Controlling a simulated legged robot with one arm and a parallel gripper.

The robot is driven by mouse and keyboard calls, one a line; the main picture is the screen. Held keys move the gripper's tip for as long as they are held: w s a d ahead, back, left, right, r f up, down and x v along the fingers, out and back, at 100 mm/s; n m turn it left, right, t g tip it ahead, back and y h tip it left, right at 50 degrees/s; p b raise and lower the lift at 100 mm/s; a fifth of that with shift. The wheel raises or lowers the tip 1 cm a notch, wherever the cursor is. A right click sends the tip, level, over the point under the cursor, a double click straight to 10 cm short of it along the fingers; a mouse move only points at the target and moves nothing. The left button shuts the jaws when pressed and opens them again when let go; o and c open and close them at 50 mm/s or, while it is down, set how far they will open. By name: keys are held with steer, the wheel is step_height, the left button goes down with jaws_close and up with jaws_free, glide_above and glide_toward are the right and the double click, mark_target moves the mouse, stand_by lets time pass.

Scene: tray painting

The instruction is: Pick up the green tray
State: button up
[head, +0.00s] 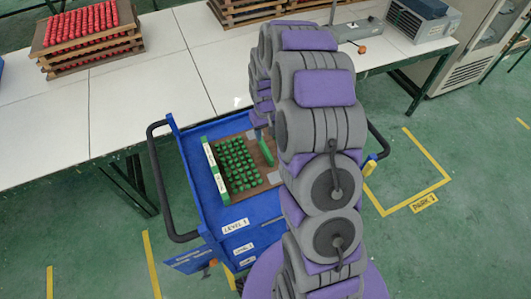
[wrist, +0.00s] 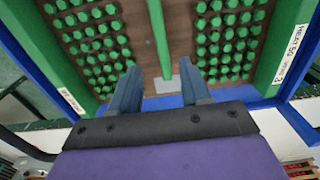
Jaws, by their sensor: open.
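The green tray (head: 268,178) has a brown base with rows of small green pieces and lies in the top of the blue cart. My arm hides its right part in the head view. In the wrist view a green middle bar (wrist: 159,30) runs between two fields of pieces. My gripper (wrist: 159,67) is open over the tray, with one finger on each side of the bar's line. Nothing is held between the fingers. I cannot tell whether they touch the bar.
The blue cart (head: 238,216) has dark side handles and stands against a long white table (head: 130,100). A wooden rack (head: 88,50) with red pieces is on the table at left. A grey machine (head: 422,20) is at the back right.

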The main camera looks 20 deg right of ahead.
mark_target(265, 147)
steer(key=f, duration=0.3)
steer(key=shift+a+f, duration=0.25)
steer(key=shift+s+d+f+b, duration=0.15)
steer(key=shift+f+b, duration=0.2)
steer(key=shift+f, duration=0.2)
step_height(265, 147, down, 4)
steer(key=shift+s+f+b, duration=0.1)
steer(key=shift+b, duration=0.35)
steer(key=shift+c, duration=0.5)
jaws_close()
